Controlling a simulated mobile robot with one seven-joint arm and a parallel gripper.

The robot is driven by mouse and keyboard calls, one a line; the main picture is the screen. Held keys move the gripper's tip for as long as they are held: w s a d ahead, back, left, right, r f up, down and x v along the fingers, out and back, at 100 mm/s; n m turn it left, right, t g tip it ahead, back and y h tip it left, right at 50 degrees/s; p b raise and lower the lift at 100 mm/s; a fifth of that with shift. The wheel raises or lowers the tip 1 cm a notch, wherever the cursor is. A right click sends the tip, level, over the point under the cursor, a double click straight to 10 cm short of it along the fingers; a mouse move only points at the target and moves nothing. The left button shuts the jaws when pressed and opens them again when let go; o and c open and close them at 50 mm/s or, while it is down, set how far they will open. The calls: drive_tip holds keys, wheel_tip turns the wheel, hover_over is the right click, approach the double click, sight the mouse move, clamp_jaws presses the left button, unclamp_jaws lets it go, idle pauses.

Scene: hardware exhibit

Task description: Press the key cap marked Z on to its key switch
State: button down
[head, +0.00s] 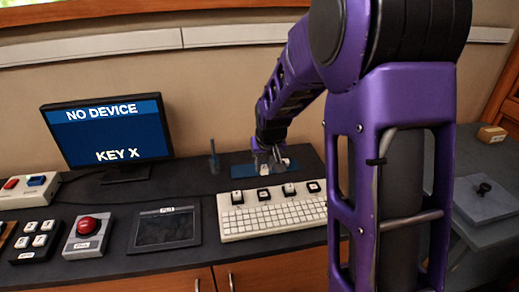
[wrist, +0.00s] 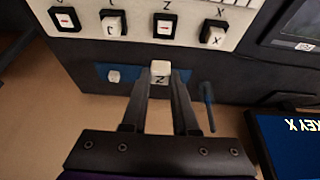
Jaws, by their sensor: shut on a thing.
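The white key cap marked Z (wrist: 160,70) sits between the fingertips of my gripper (wrist: 159,82) in the wrist view, its letter facing the camera. My gripper (head: 264,158) is shut on it over the blue mat (head: 240,171); I cannot tell whether the cap touches the mat. The Z key switch (wrist: 164,27), black with a pale centre bearing a small red mark, is ahead of the cap in the wrist view, on the white keyboard (head: 272,221). Its letter Z is printed beside it. The cap and switch are apart.
Switches labelled C (wrist: 113,25) and X (wrist: 214,38) flank the Z switch. A thin upright blue-grey post (wrist: 207,108) stands near my gripper. The monitor (head: 108,131) reads NO DEVICE, KEY X. A dark tablet (head: 166,228) lies left of the keyboard.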

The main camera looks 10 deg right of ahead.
sight(263, 192)
drive_tip(key=shift+s+a+f, duration=0.1)
drive_tip(key=shift+s, duration=0.55)
drive_tip(key=shift+f, duration=0.15)
drive_tip(key=shift+f+b, duration=2.2)
drive_tip(key=shift+f, duration=0.7)
drive_tip(key=shift+f+b, duration=0.3)
drive_tip(key=shift+f, duration=0.1)
drive_tip(key=c, duration=0.6)
unclamp_jaws()
drive_tip(key=shift+o, duration=0.3)
drive_tip(key=o, duration=0.4)
